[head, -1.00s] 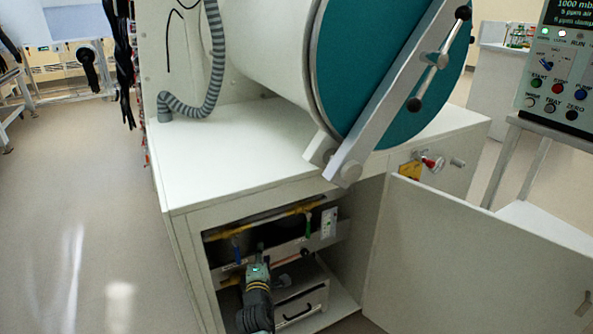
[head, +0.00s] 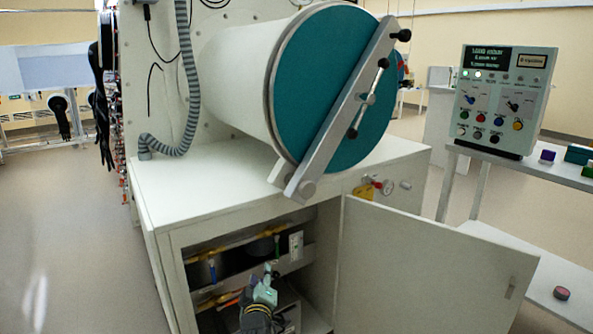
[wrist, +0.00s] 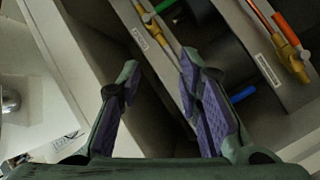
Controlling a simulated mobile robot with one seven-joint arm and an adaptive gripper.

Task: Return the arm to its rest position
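My gripper (wrist: 158,85) is open and empty in the wrist view, its two purple-padded fingers apart with nothing between them. In the head view my gripper (head: 268,275) is low, in front of the open cabinet (head: 160,205) under the glovebox. The fingers point toward the cabinet's inside, where yellow pipes and valves run. In the wrist view, brass valves (wrist: 292,58) with an orange handle lie at the upper right, and green and blue handles show near the fingers. I cannot tell whether a fingertip touches anything.
The cabinet door (head: 425,265) stands open to the right of my arm. The antechamber with its teal round door (head: 330,85) overhangs above. A control panel (head: 500,100) stands on a shelf rack (head: 545,175) at the right. The floor (head: 75,230) on the left is clear.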

